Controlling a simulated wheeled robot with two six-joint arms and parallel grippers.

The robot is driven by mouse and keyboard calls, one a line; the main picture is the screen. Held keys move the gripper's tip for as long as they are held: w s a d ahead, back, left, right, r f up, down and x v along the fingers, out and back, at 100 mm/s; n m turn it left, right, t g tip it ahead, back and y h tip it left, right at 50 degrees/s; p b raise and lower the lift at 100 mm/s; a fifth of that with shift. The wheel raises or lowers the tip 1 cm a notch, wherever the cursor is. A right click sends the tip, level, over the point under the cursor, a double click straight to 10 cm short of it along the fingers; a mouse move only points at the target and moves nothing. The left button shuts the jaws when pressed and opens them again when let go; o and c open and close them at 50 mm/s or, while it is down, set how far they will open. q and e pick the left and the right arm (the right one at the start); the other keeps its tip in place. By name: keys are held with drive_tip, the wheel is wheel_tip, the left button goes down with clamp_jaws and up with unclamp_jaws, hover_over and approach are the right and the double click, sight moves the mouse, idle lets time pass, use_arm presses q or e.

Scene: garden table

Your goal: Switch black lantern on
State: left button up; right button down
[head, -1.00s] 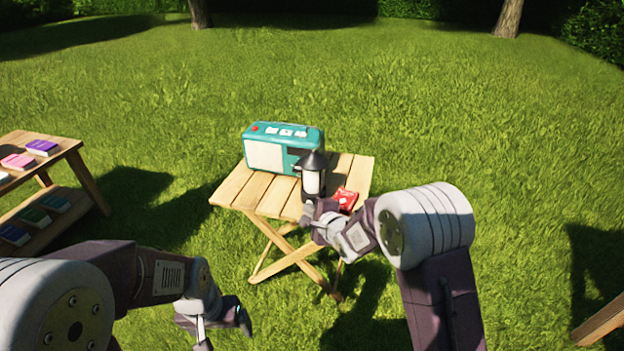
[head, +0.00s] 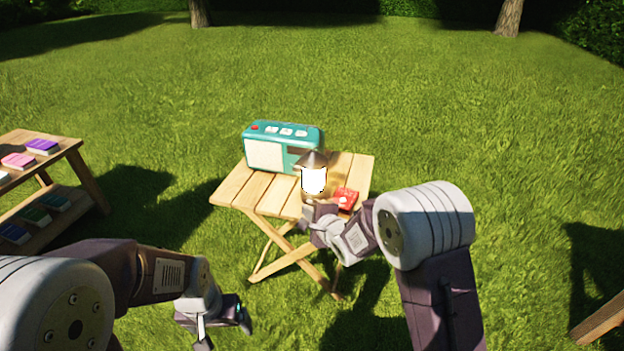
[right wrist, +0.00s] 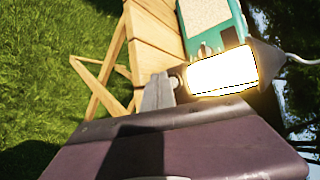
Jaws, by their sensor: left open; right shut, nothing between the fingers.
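The black lantern (head: 314,180) stands upright near the front edge of the small wooden table (head: 239,190). Its glass glows bright white, and its light falls on the table around it. In the right wrist view the lit lantern (right wrist: 222,73) fills the space just past my fingers. My right gripper (head: 312,207) is shut and empty at the lantern's base, in front of it; its fingers (right wrist: 165,90) look close to or touching the base, and I cannot tell which. My left gripper (head: 222,318) is open and empty, low over the grass, away from the table.
A teal radio (head: 283,147) stands behind the lantern on the table. A red packet (head: 345,199) lies right of the lantern, close to my right gripper. A wooden shelf (head: 66,150) with several books stands at the left. Open grass surrounds the table.

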drive_tip(key=s, duration=0.2)
drive_tip(key=s+a, duration=0.1)
drive_tip(key=s, duration=0.2)
drive_tip(key=shift+s+a+b, duration=0.35)
drive_tip(key=shift+b, duration=0.05)
drive_tip(key=w+d+r+m+t+h+p, duration=0.1)
drive_tip(key=d+r+m+h+p, duration=0.15)
drive_tip(key=d+r, duration=0.65)
drive_tip(key=s+d+f+n+g+h+p, duration=0.1)
drive_tip(key=s+d+f+n, duration=0.15)
drive_tip(key=d, duration=0.25)
drive_tip(key=s+d+f+n+g, duration=0.1)
drive_tip(key=s+f+n+g, duration=0.3)
drive_tip(key=s, duration=0.3)
drive_tip(key=s+d+f+n+g+h, duration=0.1)
drive_tip(key=s+d+f+n+g, duration=0.15)
drive_tip(key=s+n, duration=0.4)
drive_tip(key=s+f+n+g, duration=0.3)
drive_tip(key=s+n+g, duration=0.15)
drive_tip(key=s, duration=0.35)
wheel_tip(320, 180, up, 38)
drive_tip(key=n+p, duration=0.2)
drive_tip(key=p, duration=3.6)
drive_tip(key=shift+s+d+r+p, duration=0.15)
drive_tip(key=shift+d+p, duration=0.05)
drive_tip(key=shift+p, duration=0.15)
